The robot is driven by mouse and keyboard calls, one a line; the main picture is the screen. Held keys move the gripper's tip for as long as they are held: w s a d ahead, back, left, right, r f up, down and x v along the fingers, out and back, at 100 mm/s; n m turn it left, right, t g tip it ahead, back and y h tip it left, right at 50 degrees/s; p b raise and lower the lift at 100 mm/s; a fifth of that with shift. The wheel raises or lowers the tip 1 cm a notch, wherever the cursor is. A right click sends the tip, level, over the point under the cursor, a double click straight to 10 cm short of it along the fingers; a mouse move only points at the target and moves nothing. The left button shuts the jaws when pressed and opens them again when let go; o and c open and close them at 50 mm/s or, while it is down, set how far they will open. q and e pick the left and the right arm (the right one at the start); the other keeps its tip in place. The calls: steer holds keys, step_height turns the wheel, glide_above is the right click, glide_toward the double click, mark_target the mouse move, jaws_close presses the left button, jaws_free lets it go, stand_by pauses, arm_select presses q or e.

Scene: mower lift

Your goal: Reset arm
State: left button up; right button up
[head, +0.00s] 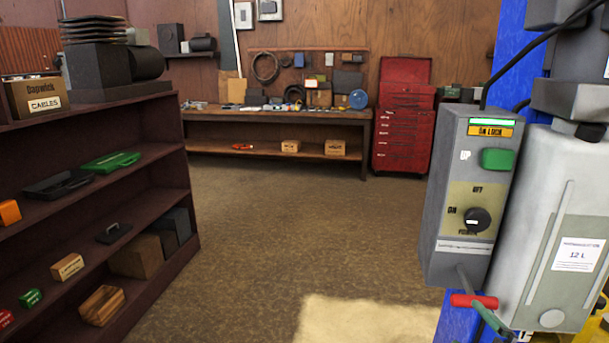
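Neither of my grippers nor my arms shows in the head view. The lift's grey control box (468,195) is on the blue post (513,52) at the right. Its green strip at the top is lit above a yellow label reading "ON LOCK". A green button (498,159) sits below, beside "UP". A black power dial (477,220) has OFF and ON marks; its exact setting is hard to tell. A lever with a red handle (474,301) is under the box. A grey tank (550,240) marked "12 L" stands right of it.
A dark shelf (112,221) with boxes and cases stands close on the left. A workbench (276,112) with tools and a red tool cabinet (401,130) are at the back wall. The brown floor (290,225) between is clear.

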steer(key=s+a+f+m+g+y, duration=0.1)
steer(key=s+a+f+m, duration=0.2)
steer(key=f, duration=0.6)
steer(key=s+a+f+m+g+y, duration=0.1)
steer(key=s+a+f+m+g, duration=0.1)
steer(key=s+a+f+m, duration=0.2)
steer(key=s+a+f+m+g+y, duration=0.2)
steer(key=s+a+f, duration=0.6)
steer(key=s+f, duration=0.5)
step_height(320, 180, down, 2)
steer(key=shift+s+a+f+m, duration=0.2)
steer(key=shift+a+m, duration=0.15)
steer(key=shift+m, duration=0.55)
steer(key=shift+r, duration=0.1)
